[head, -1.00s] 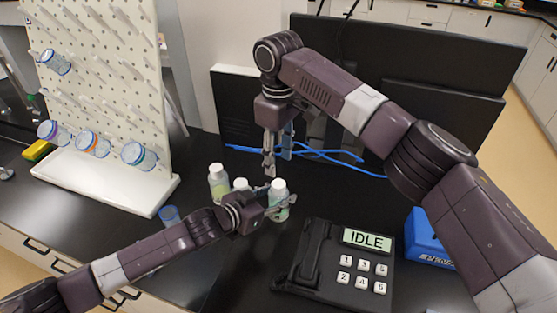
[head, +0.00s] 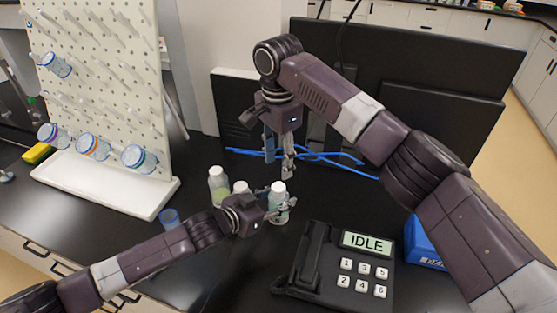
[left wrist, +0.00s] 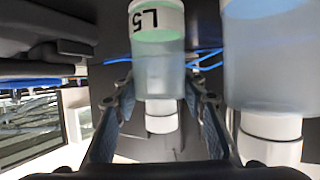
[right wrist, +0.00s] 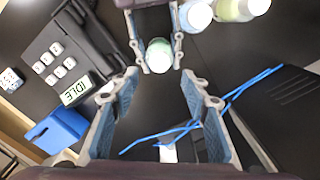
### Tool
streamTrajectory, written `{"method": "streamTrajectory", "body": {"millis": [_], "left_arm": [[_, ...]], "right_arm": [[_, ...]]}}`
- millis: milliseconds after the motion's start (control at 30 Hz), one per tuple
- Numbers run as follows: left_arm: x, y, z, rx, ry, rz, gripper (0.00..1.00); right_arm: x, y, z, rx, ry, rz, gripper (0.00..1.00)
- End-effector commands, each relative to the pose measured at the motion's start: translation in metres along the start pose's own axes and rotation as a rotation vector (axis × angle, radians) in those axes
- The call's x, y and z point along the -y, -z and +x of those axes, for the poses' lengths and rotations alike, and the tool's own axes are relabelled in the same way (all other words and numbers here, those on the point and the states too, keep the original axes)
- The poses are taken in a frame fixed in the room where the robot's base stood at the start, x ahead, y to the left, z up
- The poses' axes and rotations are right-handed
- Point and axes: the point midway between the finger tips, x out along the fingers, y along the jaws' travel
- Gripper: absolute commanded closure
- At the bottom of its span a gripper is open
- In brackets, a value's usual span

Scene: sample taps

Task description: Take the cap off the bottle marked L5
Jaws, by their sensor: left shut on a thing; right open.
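The L5 bottle (left wrist: 158,55) is pale and translucent, with its label at the top of the left wrist view. Its white cap (left wrist: 161,117) is on; it also shows in the head view (head: 278,187). My left gripper (head: 275,205) is shut around the bottle, with its fingers on either side in the left wrist view. The bottle stands upright in the head view. My right gripper (head: 279,164) points down above and slightly behind the cap, open and empty. In the right wrist view the bottle (right wrist: 159,56) lies ahead of my open fingers, apart from them.
Two more white-capped bottles, a green-tinted one (head: 218,184) and a partly hidden one (head: 241,187), stand left of L5. A keypad device (head: 340,268) reading IDLE is at the right front. Blue cables (head: 330,156) lie behind. A pegboard rack (head: 100,90) stands at left.

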Motion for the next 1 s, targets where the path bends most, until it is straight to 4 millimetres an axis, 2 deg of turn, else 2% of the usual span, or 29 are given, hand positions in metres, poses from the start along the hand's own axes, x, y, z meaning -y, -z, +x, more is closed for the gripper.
{"method": "streamTrajectory", "body": {"millis": [300,500,667,767,1000], "left_arm": [[0.000,0.000,0.000,0.000,0.000,0.000,1.00],[0.000,0.000,0.000,0.000,0.000,0.000,1.00],[0.000,0.000,0.000,0.000,0.000,0.000,1.00],[0.000,0.000,0.000,0.000,0.000,0.000,1.00],[0.000,0.000,0.000,0.000,0.000,0.000,1.00]], "right_arm": [[0.000,0.000,0.000,0.000,-0.002,0.591,0.58],[-0.001,0.000,0.000,0.001,-0.003,0.838,0.58],[-0.001,0.000,0.002,0.000,-0.004,0.922,0.58],[-0.001,0.000,0.010,0.000,-0.004,0.935,0.58],[-0.001,0.001,0.046,-0.001,-0.005,0.934,0.58]]}}
